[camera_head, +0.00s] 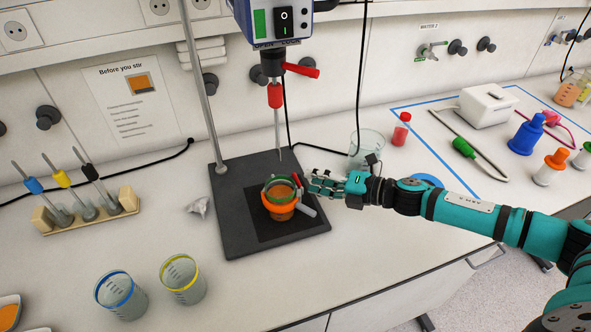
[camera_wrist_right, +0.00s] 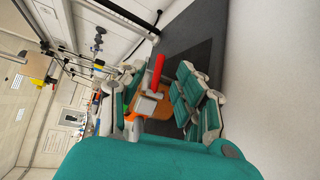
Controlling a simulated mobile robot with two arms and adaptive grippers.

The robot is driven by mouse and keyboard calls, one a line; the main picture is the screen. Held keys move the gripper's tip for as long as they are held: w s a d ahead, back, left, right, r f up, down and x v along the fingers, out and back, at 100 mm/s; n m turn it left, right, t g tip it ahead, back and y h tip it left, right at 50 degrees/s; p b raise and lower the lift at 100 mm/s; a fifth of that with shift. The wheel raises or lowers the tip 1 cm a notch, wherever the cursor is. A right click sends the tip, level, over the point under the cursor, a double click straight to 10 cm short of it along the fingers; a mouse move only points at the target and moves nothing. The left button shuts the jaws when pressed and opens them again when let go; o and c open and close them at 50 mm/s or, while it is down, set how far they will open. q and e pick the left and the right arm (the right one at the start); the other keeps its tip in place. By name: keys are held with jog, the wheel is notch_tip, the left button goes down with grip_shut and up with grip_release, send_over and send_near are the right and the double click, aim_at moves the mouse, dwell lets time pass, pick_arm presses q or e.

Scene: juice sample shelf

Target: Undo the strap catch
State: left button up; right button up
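An orange-filled beaker (camera_head: 280,198) stands on the dark stand base, with an orange band around it and a green ring at its rim. A red catch lever (camera_head: 297,180) is at its right side, above a pale grey handle-like part (camera_head: 306,208). My right gripper (camera_head: 310,184) is at the beaker's right side by the catch. In the right wrist view the red lever (camera_wrist_right: 155,75) shows between the spread fingers of my gripper (camera_wrist_right: 155,100). The fingers look apart; I cannot tell whether one touches the lever. My left gripper is not seen.
The stirrer stand's base (camera_head: 235,215) has a vertical rod (camera_head: 200,90) and a stirrer shaft (camera_head: 277,125) above the beaker. An empty glass beaker (camera_head: 366,147) stands behind my right wrist. Two empty beakers (camera_head: 184,280) stand front left. The front bench is mostly clear.

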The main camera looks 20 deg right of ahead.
aim_at(295, 175)
jog(key=p+x, duration=0.1)
jog(key=x, duration=0.5)
jog(key=shift+c, duration=0.2)
grip_shut()
